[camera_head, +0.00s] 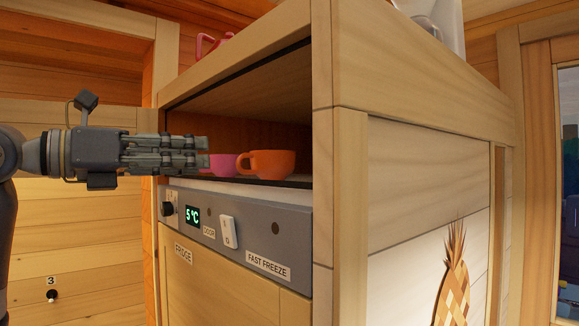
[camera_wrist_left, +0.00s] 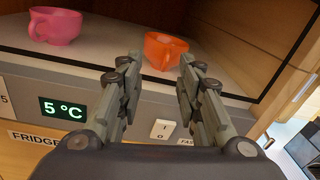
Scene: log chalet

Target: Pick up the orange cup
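The orange cup (camera_head: 268,164) stands upright on the open shelf above the fridge panel, its handle towards the left in the head view. In the left wrist view the orange cup (camera_wrist_left: 164,50) shows beyond and between my fingertips. My left gripper (camera_head: 203,153) is in front of the shelf, to the left of the orange cup in the head view. In the left wrist view my left gripper (camera_wrist_left: 158,72) has its fingers apart with nothing between them. My right gripper is in neither view.
A pink cup (camera_wrist_left: 58,26) stands on the same shelf, left of the orange one; it is partly hidden in the head view (camera_head: 223,165). The shelf's right side wall (camera_head: 324,160) is close to the orange cup. A control panel (camera_head: 240,222) runs below the shelf.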

